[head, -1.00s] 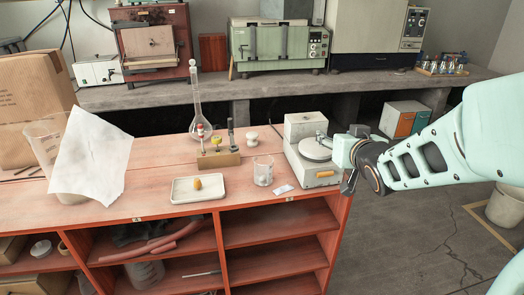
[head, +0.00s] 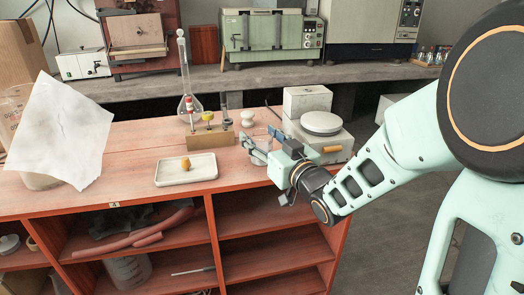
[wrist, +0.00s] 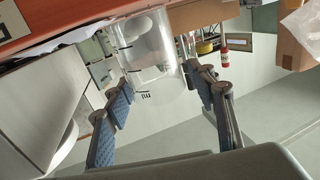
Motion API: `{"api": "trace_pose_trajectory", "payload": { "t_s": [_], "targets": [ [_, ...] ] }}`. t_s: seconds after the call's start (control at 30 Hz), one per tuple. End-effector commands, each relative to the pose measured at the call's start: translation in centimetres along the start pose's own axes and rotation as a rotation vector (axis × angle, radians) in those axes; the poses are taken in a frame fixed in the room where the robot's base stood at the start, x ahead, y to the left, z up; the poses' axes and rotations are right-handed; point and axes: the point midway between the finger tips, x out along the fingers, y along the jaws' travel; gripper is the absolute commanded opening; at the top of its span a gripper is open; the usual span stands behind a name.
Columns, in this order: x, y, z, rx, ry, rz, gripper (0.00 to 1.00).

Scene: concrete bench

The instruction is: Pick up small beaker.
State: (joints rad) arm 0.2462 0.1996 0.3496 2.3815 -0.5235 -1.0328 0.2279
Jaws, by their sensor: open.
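The small beaker (wrist: 152,62) is clear glass with dark markings. In the wrist view it is at the top middle, its body between and just beyond the tips of my gripper (wrist: 162,84). The fingers are apart on either side of it, with no clear contact. In the head view my gripper (head: 264,144) is low over the bench top, right of the white tray, and its fingers and body hide most of the beaker.
A white tray (head: 200,174) with a small orange-brown object lies left. Behind stand a wooden block (head: 208,138) with upright items and a flask (head: 188,103). A scale-like device (head: 322,122) stands close right. A white sheet (head: 62,130) covers a large vessel at far left.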

Motion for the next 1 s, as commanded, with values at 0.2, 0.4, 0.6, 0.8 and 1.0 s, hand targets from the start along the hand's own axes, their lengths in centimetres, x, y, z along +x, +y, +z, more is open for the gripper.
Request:
{"api": "trace_pose_trajectory", "payload": {
  "t_s": [0.2,0.4,0.6,0.8,1.0],
  "targets": [
    [1.9,0.1,0.1,0.000,0.000,-0.001,0.51],
    [4.7,0.3,-0.1,0.000,0.000,0.000,0.51],
    [5.8,0.3,-0.2,0.000,0.000,0.000,0.51],
    [5.7,0.3,-0.2,0.000,-0.001,0.000,0.48],
    [5.7,0.3,-0.2,0.000,-0.001,0.001,0.26]
  ]
}}
